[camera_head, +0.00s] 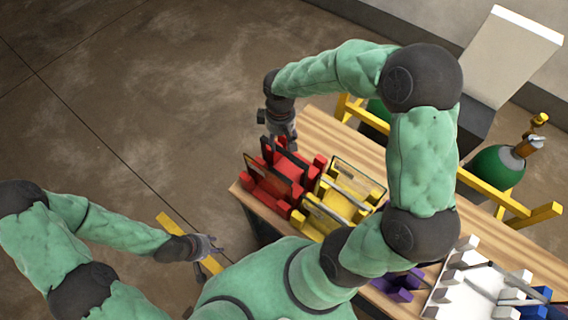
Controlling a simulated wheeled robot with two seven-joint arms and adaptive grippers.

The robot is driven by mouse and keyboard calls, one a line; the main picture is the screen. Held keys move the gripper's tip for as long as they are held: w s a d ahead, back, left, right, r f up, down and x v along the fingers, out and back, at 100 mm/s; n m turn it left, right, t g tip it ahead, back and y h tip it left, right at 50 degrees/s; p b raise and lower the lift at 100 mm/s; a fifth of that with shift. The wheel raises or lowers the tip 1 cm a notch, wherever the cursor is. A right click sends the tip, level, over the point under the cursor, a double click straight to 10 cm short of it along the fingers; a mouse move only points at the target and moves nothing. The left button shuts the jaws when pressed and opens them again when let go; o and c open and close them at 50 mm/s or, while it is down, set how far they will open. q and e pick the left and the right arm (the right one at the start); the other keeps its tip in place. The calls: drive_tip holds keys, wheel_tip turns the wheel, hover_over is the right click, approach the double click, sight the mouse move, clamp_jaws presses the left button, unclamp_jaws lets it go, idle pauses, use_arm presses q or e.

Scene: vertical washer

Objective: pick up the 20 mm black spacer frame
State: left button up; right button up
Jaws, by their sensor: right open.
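Thin black frames (268,176) stand in a red slotted rack (284,208) at the near left end of the wooden table. Which of them is the 20 mm black spacer frame I cannot tell at this size. My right gripper (281,138) is open, pointing down just above the far side of the red rack, close to a dark upright piece there. Whether it touches that piece is not clear. My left gripper (211,247) is off the table at the lower left, beside a yellow bar; its fingers are too small to read.
A yellow rack (324,218) holding thin panes stands right beside the red rack. Purple blocks (400,286) and a white slotted rack (462,292) lie further right. A green cylinder (497,168) and yellow rails (480,190) stand behind the table. Bare wood (328,132) shows behind the racks.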

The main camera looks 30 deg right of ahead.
sight(282, 148)
wheel_tip(282, 148, down, 2)
drive_tip(key=shift+w+d+f, duration=0.1)
drive_tip(key=shift+d, duration=0.05)
drive_tip(key=shift+d+f, duration=0.1)
drive_tip(key=shift+f, duration=2.15)
drive_tip(key=shift+s, duration=0.2)
drive_tip(key=shift+c, duration=0.3)
clamp_jaws()
